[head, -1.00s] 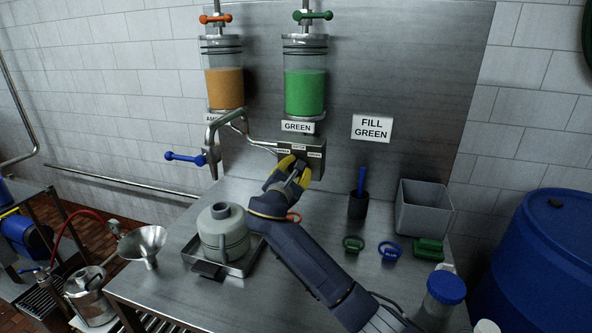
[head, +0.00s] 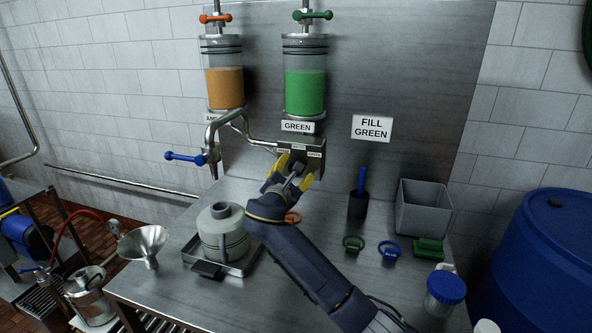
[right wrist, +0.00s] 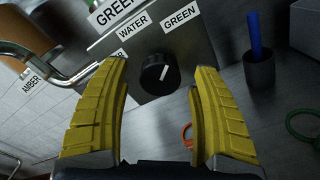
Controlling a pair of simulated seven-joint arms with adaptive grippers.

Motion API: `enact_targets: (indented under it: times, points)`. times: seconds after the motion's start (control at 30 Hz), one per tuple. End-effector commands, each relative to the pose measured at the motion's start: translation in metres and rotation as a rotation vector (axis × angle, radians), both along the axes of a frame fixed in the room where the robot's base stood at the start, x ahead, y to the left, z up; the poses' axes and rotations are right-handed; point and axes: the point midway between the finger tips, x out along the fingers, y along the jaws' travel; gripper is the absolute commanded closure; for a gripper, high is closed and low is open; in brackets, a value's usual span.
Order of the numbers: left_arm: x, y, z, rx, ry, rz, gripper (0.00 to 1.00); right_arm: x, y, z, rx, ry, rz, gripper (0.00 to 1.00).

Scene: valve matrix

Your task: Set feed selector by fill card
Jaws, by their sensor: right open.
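The fill card (head: 372,128) on the back plate reads FILL GREEN. The feed selector box (head: 300,152) sits below the GREEN label and carries AMBER, WATER and GREEN labels. My left gripper is not in view.
Amber (head: 224,88) and green (head: 305,92) cylinders hang above. A spout with a blue handle (head: 184,157) is left of the box. A grey jug (head: 222,236) stands on a tray. Rings, a black cup (head: 358,206) and a grey bin (head: 424,212) are at right.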

Motion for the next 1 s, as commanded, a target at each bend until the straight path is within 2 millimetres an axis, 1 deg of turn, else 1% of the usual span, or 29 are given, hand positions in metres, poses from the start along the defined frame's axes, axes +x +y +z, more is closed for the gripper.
enact_targets:
  times: [0.1,0.3,0.5,0.63,0.9,1.0]
  points:
    - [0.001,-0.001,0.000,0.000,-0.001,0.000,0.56,-0.017,0.006,-0.001,0.005,0.002,0.002,0.36]
    - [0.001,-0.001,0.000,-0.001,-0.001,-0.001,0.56,-0.042,0.013,-0.001,0.004,0.001,0.002,0.36]
    - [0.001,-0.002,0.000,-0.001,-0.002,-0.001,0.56,-0.057,0.017,-0.001,0.002,0.001,0.001,0.36]
    - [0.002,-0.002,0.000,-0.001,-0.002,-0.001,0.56,-0.061,0.018,-0.001,0.001,0.001,0.000,0.36]
    - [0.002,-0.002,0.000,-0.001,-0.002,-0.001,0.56,-0.061,0.018,-0.001,0.000,0.001,0.000,0.36]
    - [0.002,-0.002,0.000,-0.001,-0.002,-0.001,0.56,-0.060,0.014,0.002,0.009,-0.004,-0.007,0.36]
